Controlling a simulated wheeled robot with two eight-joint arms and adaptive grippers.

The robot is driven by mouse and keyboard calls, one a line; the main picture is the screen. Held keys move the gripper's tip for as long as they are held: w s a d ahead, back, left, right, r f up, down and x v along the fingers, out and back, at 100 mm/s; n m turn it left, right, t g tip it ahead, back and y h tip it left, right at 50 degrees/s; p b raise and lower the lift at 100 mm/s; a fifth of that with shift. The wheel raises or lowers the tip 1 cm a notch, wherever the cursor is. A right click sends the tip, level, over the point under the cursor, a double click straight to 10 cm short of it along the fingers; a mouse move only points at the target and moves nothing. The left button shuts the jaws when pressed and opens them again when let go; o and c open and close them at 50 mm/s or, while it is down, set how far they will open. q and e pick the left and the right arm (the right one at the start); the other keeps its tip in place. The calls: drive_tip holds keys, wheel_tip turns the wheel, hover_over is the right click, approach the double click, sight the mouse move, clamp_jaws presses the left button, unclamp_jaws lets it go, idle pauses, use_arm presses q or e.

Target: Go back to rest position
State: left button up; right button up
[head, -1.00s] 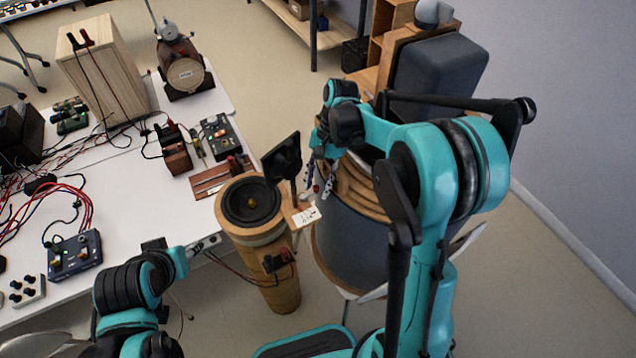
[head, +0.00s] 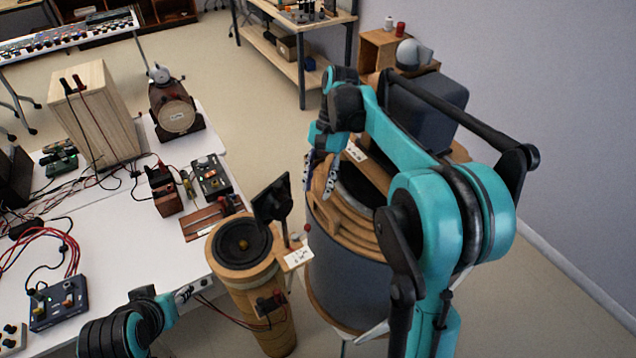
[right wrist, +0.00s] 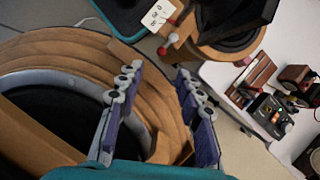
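My right gripper (head: 316,185) hangs over the left rim of a large grey drum-shaped cabinet (head: 345,268) with stepped wooden rings on top. My left gripper (head: 184,294) is low at the left, by the table's front edge. It is small and partly hidden by its own arm, so its opening cannot be made out.
A tall wooden tube speaker (head: 242,242) with a black cone stands between the grippers, a dark panel (head: 272,200) beside it. The white table (head: 110,215) holds cables, boxes and a wooden cabinet (head: 95,115). Open floor lies behind the table; a wall is at right.

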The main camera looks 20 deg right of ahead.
idle(0.5)
drive_tip(key=s+a+f+n+t+h+b, duration=0.1)
drive_tip(key=s+f+n+t, duration=0.3)
drive_tip(key=s, duration=0.4)
drive_tip(key=s+f+n+t+h+b, duration=0.2)
drive_tip(key=s+f+n+t+b, duration=0.1)
drive_tip(key=s+n+t, duration=0.3)
drive_tip(key=shift+s+a+f+h, duration=0.35)
drive_tip(key=shift+s+f, duration=0.3)
drive_tip(key=shift+s, duration=0.25)
